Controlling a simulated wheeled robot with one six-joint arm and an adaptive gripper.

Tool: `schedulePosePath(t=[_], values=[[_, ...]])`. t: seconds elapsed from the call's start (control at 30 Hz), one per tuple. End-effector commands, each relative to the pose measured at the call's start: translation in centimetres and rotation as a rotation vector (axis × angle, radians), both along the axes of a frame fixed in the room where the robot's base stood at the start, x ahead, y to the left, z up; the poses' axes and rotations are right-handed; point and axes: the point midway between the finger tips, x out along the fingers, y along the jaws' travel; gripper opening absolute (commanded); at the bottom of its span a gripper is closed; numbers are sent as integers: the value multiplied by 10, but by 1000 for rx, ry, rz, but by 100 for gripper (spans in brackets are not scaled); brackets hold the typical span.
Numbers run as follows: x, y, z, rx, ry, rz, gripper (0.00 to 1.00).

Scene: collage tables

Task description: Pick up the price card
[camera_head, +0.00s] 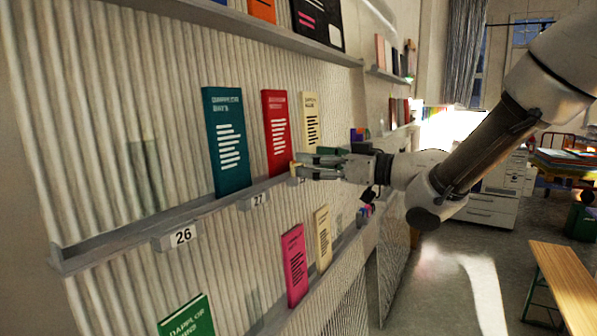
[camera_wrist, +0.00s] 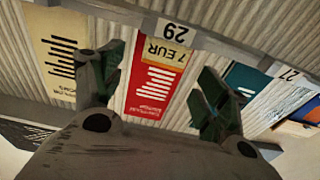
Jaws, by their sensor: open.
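The price card (camera_wrist: 168,45), cream with "7 EUR" on it, shows upside down in the wrist view. My gripper (camera_wrist: 160,80) is open, with one finger on each side of the card and book in that view. I cannot tell whether either finger touches the card. In the head view my gripper (camera_head: 303,166) is at the shelf edge, right of a red book (camera_head: 275,130). A small cream piece (camera_head: 295,169) shows at its fingertips, partly hidden.
A teal book (camera_head: 226,142) and a cream book (camera_head: 311,122) stand on the same shelf (camera_head: 120,237). Labels "26" (camera_head: 183,236) and "27" (camera_head: 258,200) sit on its edge. Pink (camera_head: 294,265) and cream books stand below. A wooden bench (camera_head: 570,285) is at right.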

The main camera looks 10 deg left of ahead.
Motion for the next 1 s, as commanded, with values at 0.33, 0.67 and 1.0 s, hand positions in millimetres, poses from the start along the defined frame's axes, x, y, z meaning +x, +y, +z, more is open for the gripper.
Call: schedulePosePath(t=[0.33, 0.67, 1.0], values=[[12, 41, -1, 0, -1, -2, 74], [13, 41, -1, 0, -1, -3, 54], [13, 41, -1, 0, -1, -3, 38]])
